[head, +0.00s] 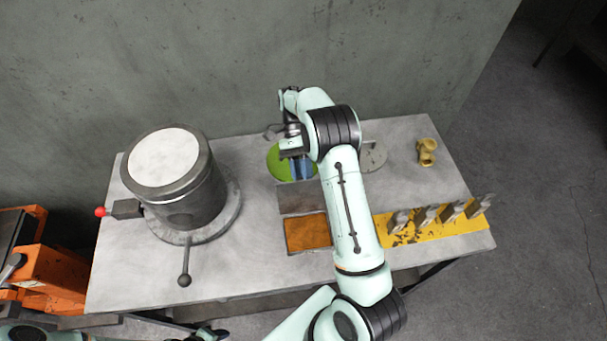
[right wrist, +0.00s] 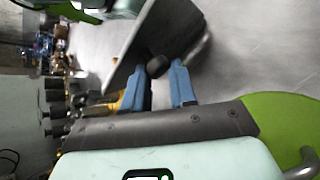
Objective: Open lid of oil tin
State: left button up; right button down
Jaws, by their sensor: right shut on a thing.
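The oil tin is a low rectangular box with a brown-orange inside (head: 307,232), at the middle of the bench in the head view. Its grey lid (head: 300,197) stands raised along the far side of the box. In the right wrist view the lid (right wrist: 150,38) is a tilted grey plate with a dark round knob (right wrist: 157,67). My right gripper (head: 300,178) is behind the lid, its blue fingers (right wrist: 165,72) closed around the knob. My right arm hides the box's right side. My left gripper cannot be made out; only part of the left arm shows at the lower left.
A large dark cylinder (head: 190,205) with a side lever and red knob stands at left. A green disc (head: 278,163) lies behind the lid. A yellow plate (head: 440,222) with several grey blocks and a brass fitting (head: 427,152) lie at right. A wall closes the back.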

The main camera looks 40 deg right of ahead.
jog(key=c, duration=1.1)
grip_release()
jog(key=shift+w+a+f, duration=0.1)
jog(key=shift+a+f, duration=0.2)
jog(key=shift+a, duration=0.15)
jog(key=shift+o, duration=1.1)
jog(key=shift+w, duration=0.2)
